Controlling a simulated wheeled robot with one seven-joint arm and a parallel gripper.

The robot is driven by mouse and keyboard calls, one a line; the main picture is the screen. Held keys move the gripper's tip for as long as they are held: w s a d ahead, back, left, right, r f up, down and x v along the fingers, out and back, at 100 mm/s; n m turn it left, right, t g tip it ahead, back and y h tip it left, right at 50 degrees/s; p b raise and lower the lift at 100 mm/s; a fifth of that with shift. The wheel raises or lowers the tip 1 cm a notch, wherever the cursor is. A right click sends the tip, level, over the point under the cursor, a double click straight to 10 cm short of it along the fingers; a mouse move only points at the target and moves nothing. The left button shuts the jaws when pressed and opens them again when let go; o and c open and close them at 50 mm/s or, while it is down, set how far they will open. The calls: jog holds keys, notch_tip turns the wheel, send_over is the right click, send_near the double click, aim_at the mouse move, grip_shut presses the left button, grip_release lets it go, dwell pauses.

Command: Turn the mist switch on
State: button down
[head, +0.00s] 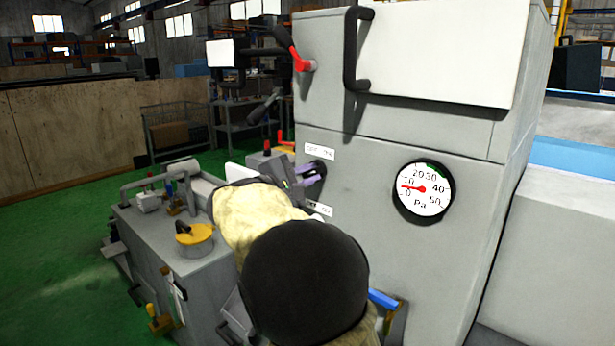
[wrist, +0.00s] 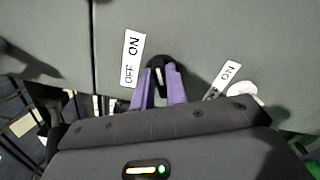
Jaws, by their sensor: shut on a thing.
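A round black rotary switch (wrist: 158,64) with a pale mark sits on the grey machine front between the two purple fingers of my gripper (wrist: 159,88). My gripper is shut on this switch. A white label (wrist: 133,58) reading OFF and ON is beside it. I cannot read a mist name or tell the setting for sure. In the head view the switch (head: 319,168) shows beside the purple fingertips of my gripper (head: 307,176), under the upper label (head: 319,152). My arm hides part of the panel below.
A second white label (head: 319,208) is lower on the panel, partly covered. A pressure gauge (head: 423,190) is to the right. A black door handle (head: 354,50) and a red lever (head: 297,58) jut out above. A grey machine bed with a yellow-topped part (head: 194,234) stands left.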

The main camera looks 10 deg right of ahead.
jog(key=c, duration=1.4)
grip_release()
jog(key=b+v, duration=0.2)
jog(key=v, duration=1.5)
jog(key=shift+s+a, duration=0.15)
